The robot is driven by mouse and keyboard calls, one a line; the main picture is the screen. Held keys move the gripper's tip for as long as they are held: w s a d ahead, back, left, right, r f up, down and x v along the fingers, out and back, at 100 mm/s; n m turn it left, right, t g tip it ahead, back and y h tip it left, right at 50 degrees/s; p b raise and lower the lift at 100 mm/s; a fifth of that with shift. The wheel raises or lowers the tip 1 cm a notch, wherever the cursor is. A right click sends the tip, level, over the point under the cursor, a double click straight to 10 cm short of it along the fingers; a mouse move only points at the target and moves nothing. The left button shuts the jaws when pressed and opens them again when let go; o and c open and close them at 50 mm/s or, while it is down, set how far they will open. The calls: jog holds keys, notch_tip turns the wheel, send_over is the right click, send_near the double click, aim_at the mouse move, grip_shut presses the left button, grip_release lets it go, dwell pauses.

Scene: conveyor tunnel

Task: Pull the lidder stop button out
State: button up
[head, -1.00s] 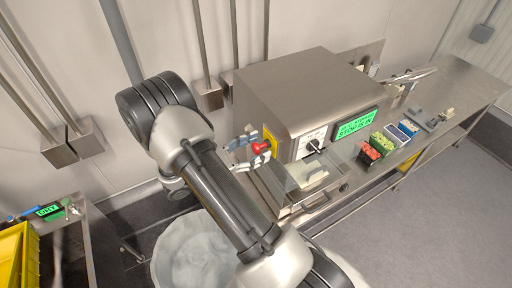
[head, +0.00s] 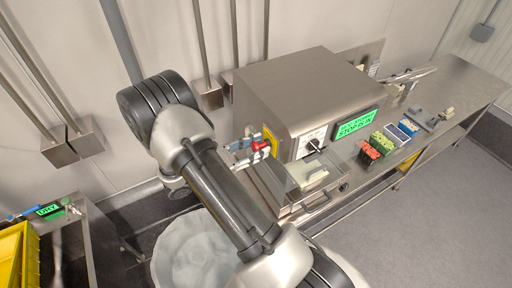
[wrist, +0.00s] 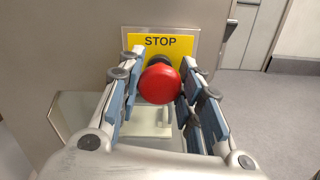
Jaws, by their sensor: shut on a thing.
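The lidder stop button (wrist: 160,84) is a round red knob on a dark stem, in front of a yellow plate (wrist: 160,44) marked STOP. My gripper (wrist: 160,85) has one finger on each side of the red knob and is shut on it. In the head view the red knob (head: 261,146) shows between the fingertips of my gripper (head: 252,148), at the left end of the steel lidder (head: 300,90). The green screen (head: 356,122) on the lidder's front carries text that seems to include STOP IS IN.
A dark rotary switch (head: 313,146) sits on the lidder's front panel. Red, green and blue-white containers stand on the steel conveyor (head: 448,85) to the right. A translucent bin (head: 190,255) stands on the floor below my arm. A yellow crate (head: 15,262) is at lower left.

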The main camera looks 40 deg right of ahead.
grip_shut()
jog(key=shift+a, duration=0.1)
jog(key=shift+v, duration=0.8)
jog(key=o, duration=0.7)
grip_release()
jog(key=shift+o, duration=1.2)
jog(key=shift+a, duration=0.1)
jog(key=shift+o, duration=1.1)
jog(key=v, duration=1.2)
